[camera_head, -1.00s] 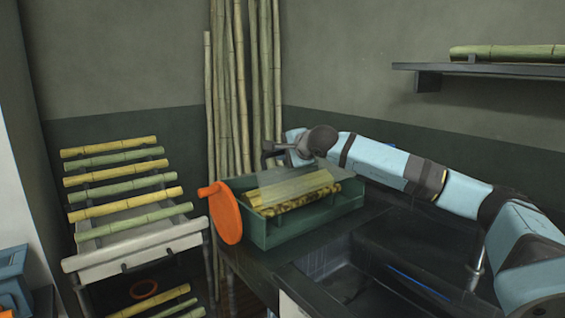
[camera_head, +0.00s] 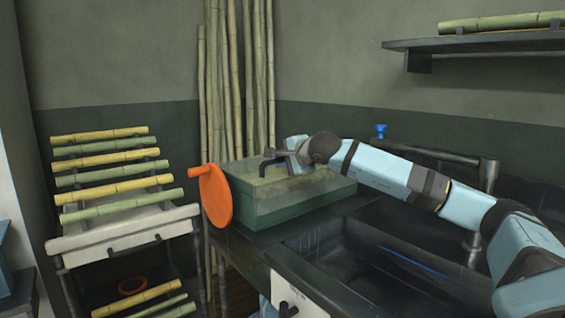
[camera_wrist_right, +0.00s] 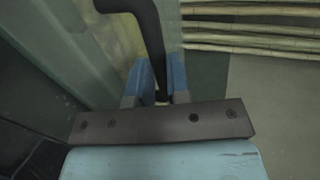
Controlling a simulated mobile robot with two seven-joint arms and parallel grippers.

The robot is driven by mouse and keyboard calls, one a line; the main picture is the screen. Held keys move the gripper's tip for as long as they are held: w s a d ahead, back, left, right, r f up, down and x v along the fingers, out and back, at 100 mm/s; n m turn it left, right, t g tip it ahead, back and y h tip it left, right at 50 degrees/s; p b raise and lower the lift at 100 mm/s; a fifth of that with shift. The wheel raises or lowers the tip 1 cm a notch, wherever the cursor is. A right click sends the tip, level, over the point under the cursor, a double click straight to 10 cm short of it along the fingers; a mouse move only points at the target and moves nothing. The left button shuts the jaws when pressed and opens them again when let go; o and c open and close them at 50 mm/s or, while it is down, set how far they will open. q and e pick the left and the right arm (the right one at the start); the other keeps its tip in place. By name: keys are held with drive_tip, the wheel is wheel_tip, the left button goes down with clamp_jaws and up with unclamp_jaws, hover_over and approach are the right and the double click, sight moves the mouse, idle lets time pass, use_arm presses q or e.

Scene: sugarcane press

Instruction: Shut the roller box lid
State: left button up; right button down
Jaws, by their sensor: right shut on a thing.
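The roller box (camera_head: 275,220) is a green box on the dark counter, with an orange crank wheel (camera_head: 215,198) on its left side. Its translucent lid (camera_head: 300,190) now lies low over the box, and the yellow rollers show only faintly through it. Whether it is fully seated I cannot tell. My right gripper (camera_head: 285,158) is at the top of the lid, shut on its dark bent handle (camera_head: 264,168). In the right wrist view the blue fingers (camera_wrist_right: 160,85) close around the black handle (camera_wrist_right: 150,35). My left gripper is not in view.
A dark sink (camera_head: 370,260) with a tap (camera_head: 480,200) lies right of the box, below my right arm. Tall bamboo canes (camera_head: 235,80) stand behind. A rack (camera_head: 110,180) of cane pieces stands at the left, and a wall shelf (camera_head: 470,45) hangs upper right.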

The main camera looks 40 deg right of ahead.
drive_tip(key=shift+s+a+f, duration=0.1)
drive_tip(key=shift+a+f, duration=0.1)
drive_tip(key=shift+f, duration=0.25)
drive_tip(key=shift+a+f, duration=0.15)
drive_tip(key=shift+f, duration=0.3)
drive_tip(key=c, duration=1.1)
unclamp_jaws()
drive_tip(key=shift+s+d, duration=0.1)
drive_tip(key=shift+s, duration=0.05)
drive_tip(key=shift+r, duration=0.1)
drive_tip(key=v, duration=1.4)
drive_tip(key=shift+r+p, duration=0.4)
drive_tip(key=shift+r, duration=0.05)
drive_tip(key=shift+d, duration=0.15)
